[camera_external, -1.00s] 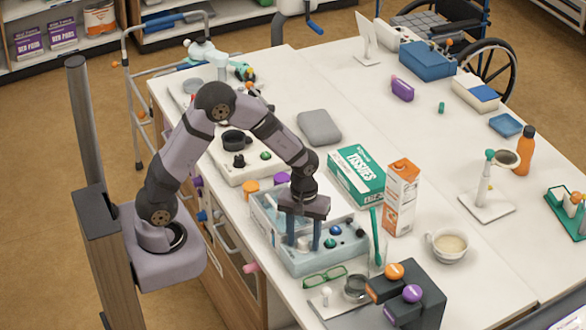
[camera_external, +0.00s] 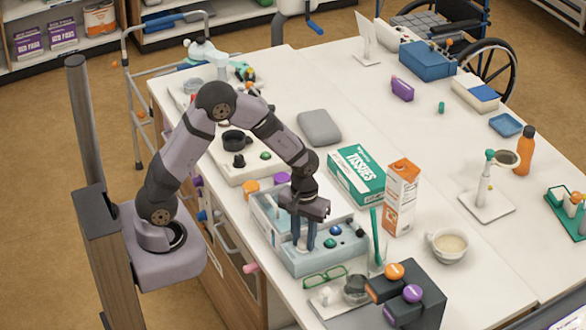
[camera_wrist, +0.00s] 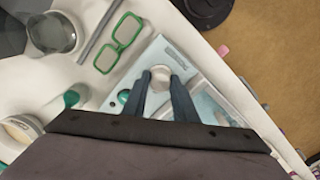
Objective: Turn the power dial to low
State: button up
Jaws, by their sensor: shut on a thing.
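The light blue device (camera_external: 312,262) stands near the table's front edge, with small knobs and buttons on top. A round, pale grey dial (camera_wrist: 160,72) sits on its panel in the wrist view. My gripper (camera_external: 304,242) points straight down over the device. In the wrist view my gripper (camera_wrist: 160,80) has one finger on each side of the dial, shut on it. The fingers hide the dial in the external view. Any dial markings are too small to read.
Green glasses (camera_external: 325,275) lie close by the device. A tissue box (camera_external: 357,177) and an orange-white carton (camera_external: 401,198) stand behind it. A dark box (camera_external: 425,310) with coloured knobs is at the front right.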

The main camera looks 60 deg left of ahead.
aim_at(304, 240)
jog(key=m, duration=0.4)
jog(key=shift+r, duration=0.1)
jog(key=m, duration=0.5)
jog(key=shift+w+d+p, duration=0.1)
jog(key=shift+p, duration=0.25)
jog(key=shift+m, duration=0.3)
jog(key=o, duration=1)
jog(key=shift+o, duration=0.2)
jog(key=shift+r+b, duration=0.95)
jog(key=shift+r, duration=2.7)
